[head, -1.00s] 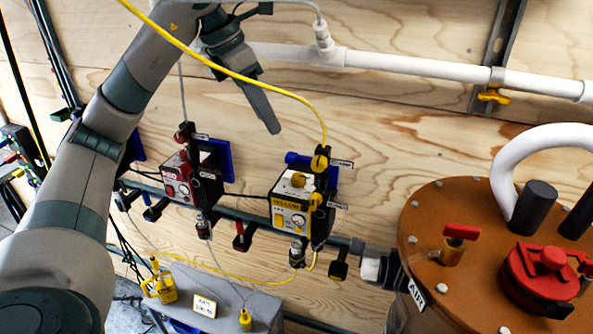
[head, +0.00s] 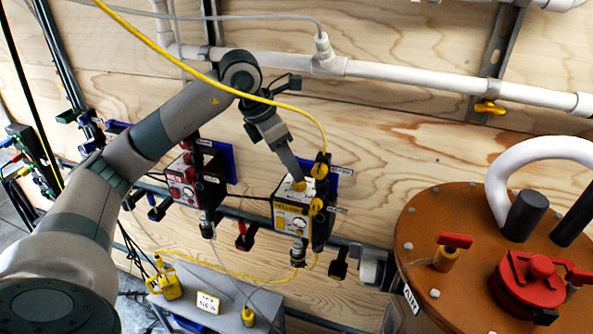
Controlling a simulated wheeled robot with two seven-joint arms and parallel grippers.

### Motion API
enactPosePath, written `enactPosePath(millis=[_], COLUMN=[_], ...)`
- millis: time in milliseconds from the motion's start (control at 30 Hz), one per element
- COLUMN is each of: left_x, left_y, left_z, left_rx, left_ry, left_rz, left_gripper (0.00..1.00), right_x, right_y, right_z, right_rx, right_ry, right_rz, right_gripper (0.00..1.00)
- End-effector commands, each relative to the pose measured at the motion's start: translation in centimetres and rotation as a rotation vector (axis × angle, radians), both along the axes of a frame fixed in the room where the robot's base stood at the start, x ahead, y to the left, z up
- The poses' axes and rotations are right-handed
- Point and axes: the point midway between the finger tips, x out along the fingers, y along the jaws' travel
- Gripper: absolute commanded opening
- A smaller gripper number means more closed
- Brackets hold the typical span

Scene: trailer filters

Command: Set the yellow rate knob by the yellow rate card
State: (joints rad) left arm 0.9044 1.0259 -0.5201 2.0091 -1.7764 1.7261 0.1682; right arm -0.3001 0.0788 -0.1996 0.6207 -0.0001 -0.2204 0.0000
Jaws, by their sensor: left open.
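The yellow-labelled pump box (head: 290,217) hangs on the rail at the plywood wall. Its yellow knob (head: 299,186) is on top, partly covered by my gripper; its setting is too small to read. A small yellow-edged card (head: 207,302) stands on the grey bench below; its writing is not legible. My left gripper (head: 296,177) is open and points down, its fingertips right at the knob. I cannot tell whether they touch it. My right gripper is not in view.
A red-labelled box (head: 183,185) hangs left of the yellow one. A yellow hose (head: 272,103) runs over my left arm to the yellow box. An orange tank (head: 465,250) with red valves stands at the right. White pipe (head: 400,72) crosses the wall above.

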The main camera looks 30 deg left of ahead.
Motion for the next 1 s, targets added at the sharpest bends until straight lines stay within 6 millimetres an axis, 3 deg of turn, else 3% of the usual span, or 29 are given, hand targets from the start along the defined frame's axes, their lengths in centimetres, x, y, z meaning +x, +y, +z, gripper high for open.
enactPosePath(millis=[333,733,900,1000], left_x=[1.3,1.5,1.5,1.5], left_y=[-0.9,-1.0,-1.0,-1.0], left_z=[-3.8,-4.4,-4.4,-4.4], left_rx=[-0.001,0.001,0.001,0.001], left_ry=[0.003,-0.001,-0.001,-0.001], left_rz=[0.000,0.000,0.000,0.000], left_gripper=[0.44,0.44,0.05,0.04], right_x=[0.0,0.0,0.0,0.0], right_y=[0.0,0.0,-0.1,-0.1], right_z=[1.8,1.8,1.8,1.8], right_rx=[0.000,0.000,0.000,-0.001], right_ry=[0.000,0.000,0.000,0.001], right_rz=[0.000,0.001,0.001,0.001], right_gripper=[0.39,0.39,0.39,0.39])
